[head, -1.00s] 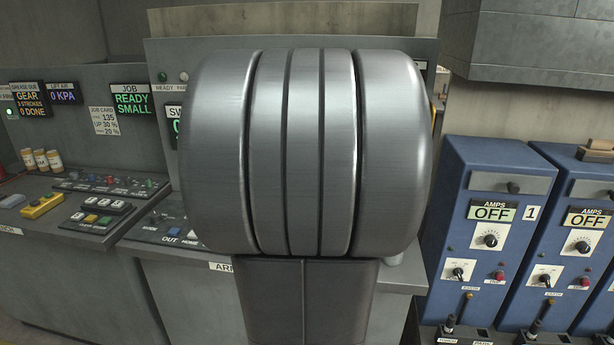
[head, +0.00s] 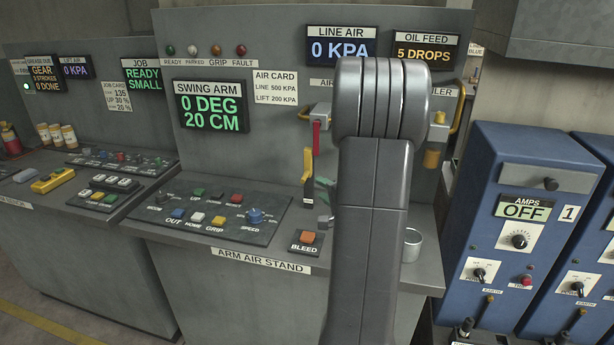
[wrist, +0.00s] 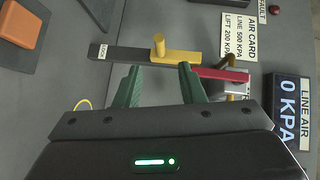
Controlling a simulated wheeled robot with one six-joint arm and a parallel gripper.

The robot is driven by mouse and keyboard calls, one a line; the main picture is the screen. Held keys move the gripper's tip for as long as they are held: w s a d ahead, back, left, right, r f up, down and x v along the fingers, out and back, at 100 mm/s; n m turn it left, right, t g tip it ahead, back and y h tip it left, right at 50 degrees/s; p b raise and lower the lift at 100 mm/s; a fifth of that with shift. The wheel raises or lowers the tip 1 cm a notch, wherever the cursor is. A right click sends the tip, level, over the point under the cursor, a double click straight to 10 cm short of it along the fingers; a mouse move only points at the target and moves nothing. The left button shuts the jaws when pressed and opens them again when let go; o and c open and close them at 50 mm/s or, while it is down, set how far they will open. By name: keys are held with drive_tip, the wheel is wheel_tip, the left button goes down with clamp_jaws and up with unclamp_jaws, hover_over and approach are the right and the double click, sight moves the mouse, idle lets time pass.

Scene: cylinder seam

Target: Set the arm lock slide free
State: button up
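The lock slide shows in the wrist view as a yellow bar (wrist: 188,57) with a yellow peg (wrist: 158,44), on a dark rail (wrist: 118,53) with a small white label. In the head view the yellow slide (head: 308,165) stands upright on the panel, left of my arm. My gripper (wrist: 160,72) has two green fingers, spread apart with nothing between their tips. The peg lies just beyond the fingertips, roughly midway between them; I cannot tell whether anything touches. In the head view my arm hides most of the gripper, and only a bit of green shows.
An orange BLEED button (head: 307,238) is below the slide. A metal cup (head: 412,245) stands right of my arm.

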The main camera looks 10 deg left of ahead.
sight(305, 168)
drive_tip(key=p+x, duration=0.2)
drive_tip(key=x, duration=1)
drive_tip(key=shift+w, duration=0.2)
drive_tip(key=shift+a, duration=0.15)
clamp_jaws()
